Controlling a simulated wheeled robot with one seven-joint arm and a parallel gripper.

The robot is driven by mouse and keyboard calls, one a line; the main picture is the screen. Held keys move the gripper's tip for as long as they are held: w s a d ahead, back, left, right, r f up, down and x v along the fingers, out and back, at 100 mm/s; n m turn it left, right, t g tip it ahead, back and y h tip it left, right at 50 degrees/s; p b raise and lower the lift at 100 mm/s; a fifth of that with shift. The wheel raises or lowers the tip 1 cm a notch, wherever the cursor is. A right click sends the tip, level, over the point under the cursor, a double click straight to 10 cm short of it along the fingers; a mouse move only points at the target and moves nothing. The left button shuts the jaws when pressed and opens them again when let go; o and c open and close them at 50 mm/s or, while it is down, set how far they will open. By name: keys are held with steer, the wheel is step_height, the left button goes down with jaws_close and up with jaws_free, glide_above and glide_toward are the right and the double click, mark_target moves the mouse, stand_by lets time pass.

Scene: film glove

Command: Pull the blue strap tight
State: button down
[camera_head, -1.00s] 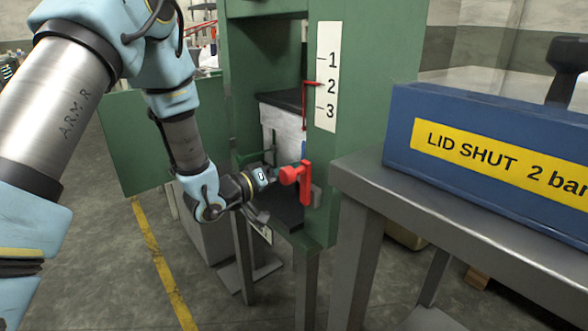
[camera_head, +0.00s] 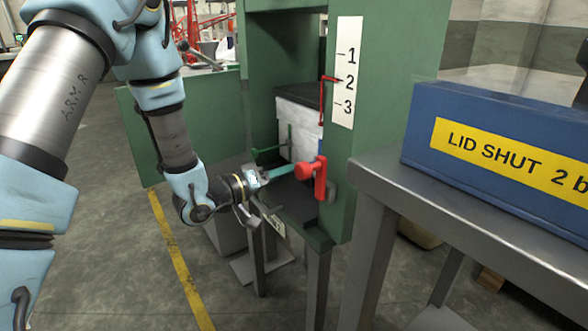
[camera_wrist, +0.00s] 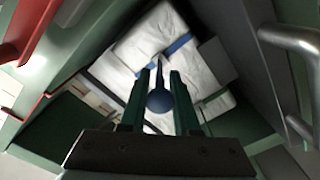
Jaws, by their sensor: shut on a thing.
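A white wrapped bundle (camera_head: 298,122) sits inside the green press cabinet and shows larger in the wrist view (camera_wrist: 212,68). The blue strap (camera_wrist: 180,43) crosses the bundle in the wrist view. A round dark blue ball (camera_wrist: 159,101), with a narrow blue tail running up towards the strap, lies between my fingers. My gripper (camera_wrist: 163,76) is shut on this ball, in front of the bundle. In the head view my gripper (camera_head: 284,169) is at the cabinet opening, left of the red knob. The ball and strap cannot be made out there.
A red knob and lever (camera_head: 311,174) stand on the cabinet's front post, close to my fingers. A red pointer (camera_head: 323,90) is near 2 on the white scale (camera_head: 347,75). An open green door (camera_head: 150,130) is at left. A blue box (camera_head: 500,145) stands on the right-hand bench.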

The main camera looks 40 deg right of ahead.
steer(key=c, duration=0.6)
jaws_free()
steer(key=shift+a, duration=0.1)
steer(key=a, duration=1)
steer(key=shift+w+a, duration=0.3)
steer(key=shift+a, duration=0.05)
steer(key=shift+w, duration=0.1)
